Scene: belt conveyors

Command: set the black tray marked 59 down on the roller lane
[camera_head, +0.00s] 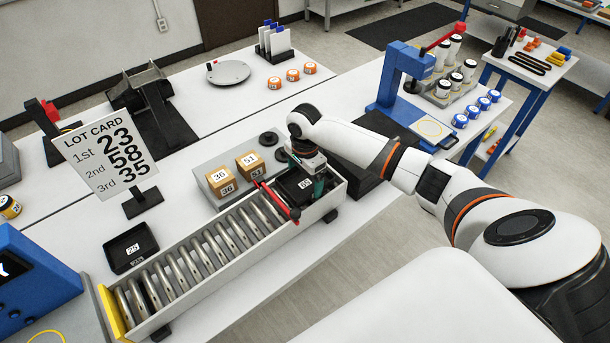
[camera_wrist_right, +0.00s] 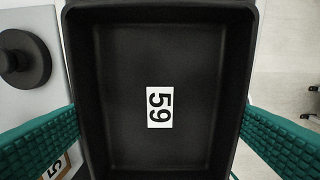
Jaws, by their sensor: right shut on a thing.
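The black tray marked 59 (camera_head: 292,186) is at the right end of the roller lane (camera_head: 112,289), between its side rails. My right gripper (camera_head: 308,182) is above that end and shut on the tray. Whether the tray's underside touches the rollers is hidden. My left gripper is not in view.
A red bar (camera_head: 276,200) crosses the lane just left of the tray; the rollers beyond it are bare. Boxes marked 36 (camera_head: 220,181) and 51 (camera_head: 249,164) stand behind the lane. Another black tray (camera_head: 130,245) and a lot card (camera_head: 105,155) are at the left.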

